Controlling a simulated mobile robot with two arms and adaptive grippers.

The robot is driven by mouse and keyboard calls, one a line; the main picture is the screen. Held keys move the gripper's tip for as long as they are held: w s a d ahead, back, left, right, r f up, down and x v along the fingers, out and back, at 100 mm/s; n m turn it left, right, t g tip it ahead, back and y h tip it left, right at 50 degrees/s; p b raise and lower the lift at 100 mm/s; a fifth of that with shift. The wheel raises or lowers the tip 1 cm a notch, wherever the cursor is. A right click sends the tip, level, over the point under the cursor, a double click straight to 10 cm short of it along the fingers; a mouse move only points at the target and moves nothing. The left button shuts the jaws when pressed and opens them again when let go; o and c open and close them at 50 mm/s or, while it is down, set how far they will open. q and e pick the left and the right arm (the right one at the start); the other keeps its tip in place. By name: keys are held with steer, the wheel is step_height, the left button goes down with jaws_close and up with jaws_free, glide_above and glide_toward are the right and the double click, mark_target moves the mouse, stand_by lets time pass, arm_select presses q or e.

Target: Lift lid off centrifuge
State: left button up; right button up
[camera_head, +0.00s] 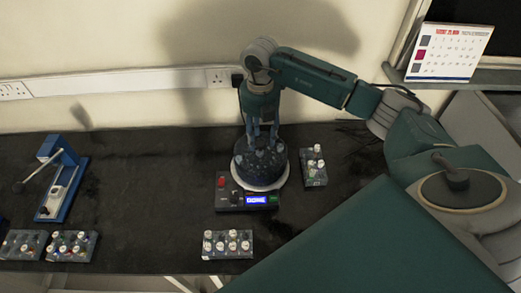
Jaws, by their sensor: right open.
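The centrifuge (232,197) stands in the middle of the dark bench, with a lit blue display and a red button on its front. Its round, dark, speckled top (258,168), ringed by a pale rim, faces up; I cannot tell clearly where the lid ends. My right gripper (262,142) points down directly over this top, with its fingers apart. Its fingertips are at or just above the top, and I cannot tell whether they touch it. My left gripper is not in view.
A rack of small vials (314,168) stands close right of the centrifuge, another (228,244) in front. Two more racks (71,246) (22,244) sit at the front left. A blue and white device (62,180) stands at the left. Bench between it and the centrifuge is clear.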

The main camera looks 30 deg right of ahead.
steer(key=shift+f, duration=1)
jaws_close()
steer(key=shift+r, duration=0.1)
